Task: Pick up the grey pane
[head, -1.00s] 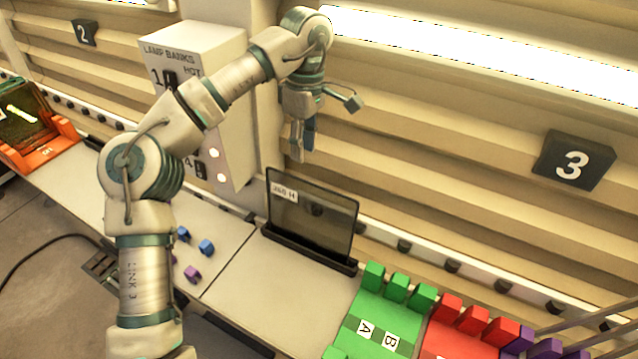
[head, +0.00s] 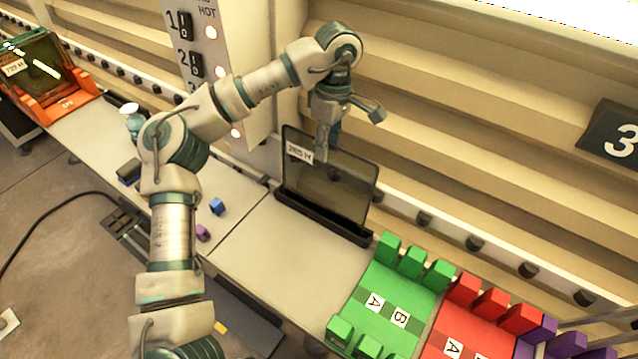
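The grey pane (head: 330,190) is a dark, see-through sheet with a white label at its top left. It stands upright in a black slotted base (head: 322,218) on the bench, near the back wall. My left gripper (head: 348,136) is open and empty at the pane's top edge, with its fingers spread apart. One finger overlaps the top of the pane in the picture; I cannot tell whether it touches. My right gripper is not in view.
A green fixture (head: 392,297) and a red fixture (head: 470,335) with upright blocks stand right of the pane. An orange stand (head: 70,98) holds another dark pane at far left. Small blue (head: 217,206) and purple (head: 203,233) pieces lie on the bench. The lamp box (head: 232,60) stands behind my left arm.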

